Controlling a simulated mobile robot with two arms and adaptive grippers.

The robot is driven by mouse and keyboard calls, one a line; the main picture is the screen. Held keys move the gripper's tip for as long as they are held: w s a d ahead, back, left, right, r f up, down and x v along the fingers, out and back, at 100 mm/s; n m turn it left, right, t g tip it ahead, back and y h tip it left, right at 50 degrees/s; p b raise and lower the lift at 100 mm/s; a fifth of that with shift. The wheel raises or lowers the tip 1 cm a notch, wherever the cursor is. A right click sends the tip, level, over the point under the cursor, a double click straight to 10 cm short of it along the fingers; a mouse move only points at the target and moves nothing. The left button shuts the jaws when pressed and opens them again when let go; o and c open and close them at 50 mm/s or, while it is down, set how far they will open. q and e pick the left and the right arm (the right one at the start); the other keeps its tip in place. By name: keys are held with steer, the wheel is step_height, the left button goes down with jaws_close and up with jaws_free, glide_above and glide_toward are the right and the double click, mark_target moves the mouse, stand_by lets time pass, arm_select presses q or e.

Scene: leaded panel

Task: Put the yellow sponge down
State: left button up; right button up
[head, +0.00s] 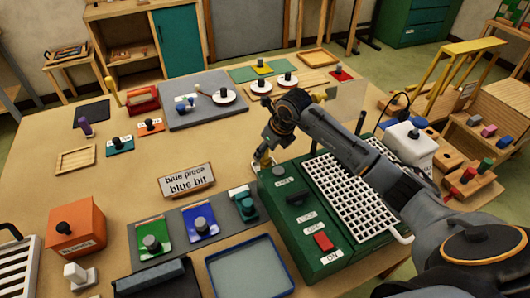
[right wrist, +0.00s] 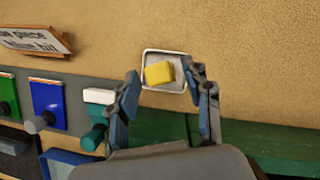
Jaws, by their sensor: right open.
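The yellow sponge (right wrist: 159,72) lies in a small pale tray (right wrist: 178,86) on the table, seen in the right wrist view. My right gripper (right wrist: 160,76) is open, with one finger on each side of the sponge in that view. A gap shows between the sponge and each finger. In the head view my right gripper (head: 265,158) points down at the table behind the green machine, and the sponge and tray are largely hidden there. My left gripper is in neither view.
The green machine (head: 290,225) with a white grid stands right beside the gripper. A sign (head: 188,181) reading "blue piece blue bit" stands to the left. Green, blue and teal blocks with knobs sit on a grey strip (head: 175,216). Table left of centre (head: 120,190) is bare.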

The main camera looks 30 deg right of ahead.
steer(key=b+v, duration=0.2)
steer(key=v, duration=0.8)
steer(key=shift+r, duration=0.2)
steer(key=shift+s, duration=0.15)
